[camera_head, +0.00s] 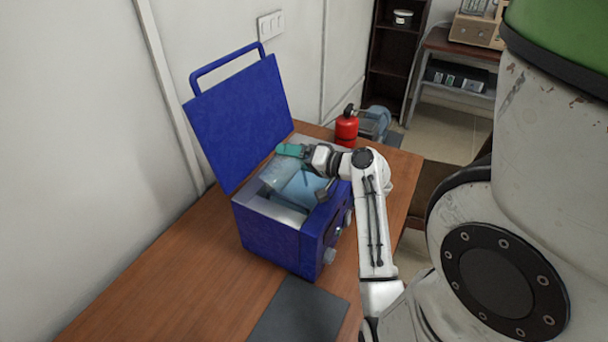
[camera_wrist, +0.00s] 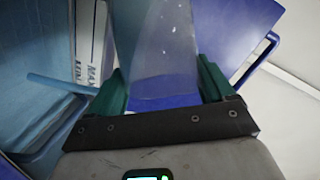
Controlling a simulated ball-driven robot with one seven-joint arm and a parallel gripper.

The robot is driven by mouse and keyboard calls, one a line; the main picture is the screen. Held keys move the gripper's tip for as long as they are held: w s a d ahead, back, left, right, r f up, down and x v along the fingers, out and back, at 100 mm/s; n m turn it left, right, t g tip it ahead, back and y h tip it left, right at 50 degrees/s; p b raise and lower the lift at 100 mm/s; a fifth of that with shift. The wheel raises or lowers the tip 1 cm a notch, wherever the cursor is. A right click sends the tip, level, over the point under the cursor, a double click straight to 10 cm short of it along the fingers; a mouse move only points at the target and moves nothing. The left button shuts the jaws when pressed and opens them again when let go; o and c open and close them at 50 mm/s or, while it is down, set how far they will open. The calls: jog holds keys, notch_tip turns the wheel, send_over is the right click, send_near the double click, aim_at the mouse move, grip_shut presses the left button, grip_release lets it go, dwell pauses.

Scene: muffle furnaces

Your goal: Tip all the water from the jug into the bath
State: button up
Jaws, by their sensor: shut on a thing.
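The blue bath (camera_head: 268,240) stands on the wooden table with its lid (camera_head: 238,120) raised at the back. Pale blue water (camera_head: 304,188) shows inside it; in the wrist view a MAX/MIN label marks its inner wall (camera_wrist: 92,55). My gripper (camera_head: 293,151) is over the bath's far part, its green fingers shut on the clear jug (camera_head: 279,174). The jug is tipped over, nearly on its side, with its lower end over the opening. In the wrist view the jug (camera_wrist: 158,45) sits between both fingers (camera_wrist: 165,88). I cannot tell how much water is in it.
A red bottle (camera_head: 346,130) and a clear bluish container (camera_head: 375,122) stand at the table's far end. A dark flat plate (camera_head: 298,312) lies before the bath. The wall is close behind the lid. The table's (camera_head: 150,290) left part is clear.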

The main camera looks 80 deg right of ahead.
jog(key=shift+s+d+f+m, duration=0.1)
jog(key=shift+d+f+m, duration=0.15)
jog(key=shift+m, duration=0.15)
dwell(0.8)
jog(key=shift+s+f+m+t, duration=0.1)
jog(key=shift+f+m+t, duration=0.05)
jog(key=shift+m+t, duration=0.15)
jog(key=shift+d+f, duration=0.1)
jog(key=shift+f, duration=0.05)
dwell(0.3)
jog(key=shift+s+d+f+m, duration=0.1)
jog(key=shift+f+m, duration=0.05)
jog(key=shift+m, duration=0.15)
jog(key=shift+s+d+f+m+t+y+b, duration=0.15)
jog(key=shift+d+f+m+t+y+b, duration=0.15)
jog(key=shift+f+m+t+b, duration=0.25)
dwell(0.9)
jog(key=shift+s+d+m, duration=0.15)
jog(key=shift+m, duration=0.4)
dwell(0.4)
